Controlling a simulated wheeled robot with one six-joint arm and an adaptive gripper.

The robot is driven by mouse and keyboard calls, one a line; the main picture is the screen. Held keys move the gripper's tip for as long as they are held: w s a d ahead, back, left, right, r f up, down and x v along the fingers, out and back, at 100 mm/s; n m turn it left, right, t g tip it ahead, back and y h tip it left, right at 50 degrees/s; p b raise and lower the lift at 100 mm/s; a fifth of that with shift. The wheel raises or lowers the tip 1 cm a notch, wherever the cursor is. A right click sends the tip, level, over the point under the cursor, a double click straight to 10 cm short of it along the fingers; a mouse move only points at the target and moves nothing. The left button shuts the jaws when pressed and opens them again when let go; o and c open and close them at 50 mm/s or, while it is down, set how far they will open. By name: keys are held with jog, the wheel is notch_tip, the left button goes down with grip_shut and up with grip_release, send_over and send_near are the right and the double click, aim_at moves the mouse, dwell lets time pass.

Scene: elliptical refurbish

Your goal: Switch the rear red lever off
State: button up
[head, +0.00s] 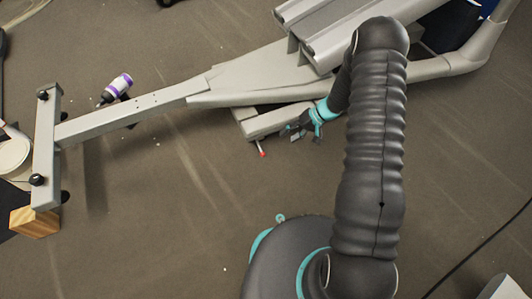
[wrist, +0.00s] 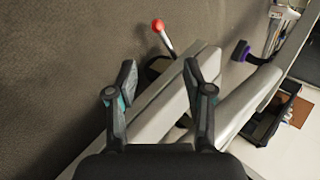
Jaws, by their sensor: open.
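The red lever shows in the wrist view as a red ball knob (wrist: 158,25) on a thin metal stem, beyond my fingertips and near the grey frame of the elliptical (wrist: 160,118). In the head view a small red-tipped lever (head: 262,153) sticks out below the grey foot of the frame. My gripper (head: 308,122) is just right of that lever in the head view, by the frame. In the wrist view my gripper (wrist: 158,78) is open and empty, its two fingers apart. The knob is not between the fingers. The lever's base is partly hidden behind the frame.
The long grey beam of the elliptical (head: 150,103) runs to a crossbar at the left, near a wooden block (head: 35,221). A purple and white bottle (head: 118,87) lies behind the beam. A black cable (head: 480,247) lies at lower right. The floor in front of the beam is clear.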

jog(key=b+x, duration=0.1)
jog(key=x, duration=1.3)
jog(key=shift+f, duration=0.35)
grip_shut()
jog(key=shift+d, duration=0.1)
